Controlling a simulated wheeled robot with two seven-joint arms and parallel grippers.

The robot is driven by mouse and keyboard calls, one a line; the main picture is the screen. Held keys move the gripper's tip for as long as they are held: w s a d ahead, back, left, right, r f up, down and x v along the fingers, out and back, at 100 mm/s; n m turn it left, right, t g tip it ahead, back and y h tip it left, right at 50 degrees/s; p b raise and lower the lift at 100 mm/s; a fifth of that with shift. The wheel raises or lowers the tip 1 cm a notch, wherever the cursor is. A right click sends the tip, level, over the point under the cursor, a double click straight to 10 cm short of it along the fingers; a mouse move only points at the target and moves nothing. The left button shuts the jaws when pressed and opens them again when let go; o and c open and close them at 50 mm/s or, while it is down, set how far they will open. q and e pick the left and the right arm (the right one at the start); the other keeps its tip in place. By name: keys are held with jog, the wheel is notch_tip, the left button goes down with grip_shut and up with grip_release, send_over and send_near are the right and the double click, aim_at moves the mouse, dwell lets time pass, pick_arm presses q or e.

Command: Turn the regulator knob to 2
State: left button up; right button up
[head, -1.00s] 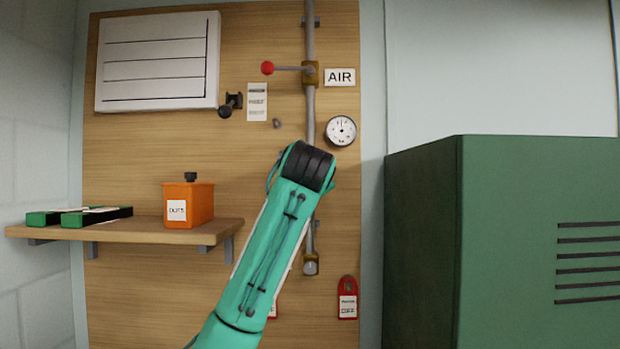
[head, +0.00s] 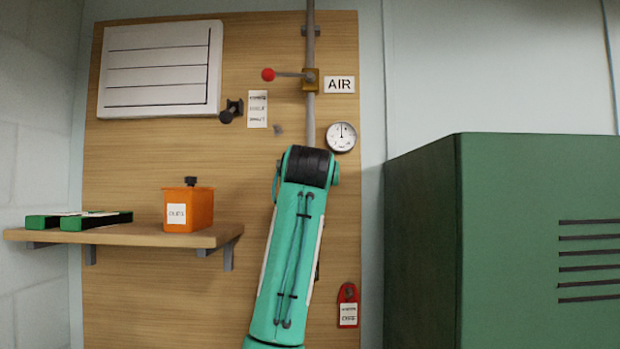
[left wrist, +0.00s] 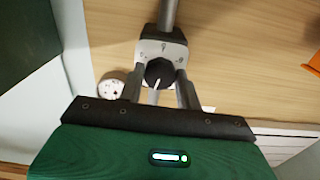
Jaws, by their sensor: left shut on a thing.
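The regulator knob (left wrist: 159,72) is dark and sits on a grey regulator body (left wrist: 148,49) with small marks around it, too small to read. A pale pointer line on the knob shows toward the bottom of the left wrist view. My left gripper (left wrist: 160,79) is shut on the knob, one finger on each side. In the head view my own teal arm hides the regulator, the knob and the gripper. The white round gauge (head: 341,137) is beside the pipe (head: 310,118), and it also shows in the left wrist view (left wrist: 110,88). My right gripper is not in view.
A red-tipped valve lever (head: 268,74) is above, beside the AIR sign (head: 339,85). A shelf (head: 150,239) with an orange box (head: 188,212) is left of my arm. A green cabinet (head: 420,240) stands to the right. A red tag (head: 347,293) hangs low.

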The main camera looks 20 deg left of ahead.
pick_arm(q)
jog(key=shift+w+f+n, duration=0.1)
jog(key=shift+f+n, duration=0.15)
jog(key=shift+n, duration=0.95)
jog(key=o, duration=0.8)
jog(key=shift+o, duration=0.9)
jog(key=shift+r, duration=0.15)
jog(key=b+v, duration=0.5)
jog(key=v, duration=0.9)
jog(key=shift+b, duration=0.3)
jog(key=shift+w, duration=0.1)
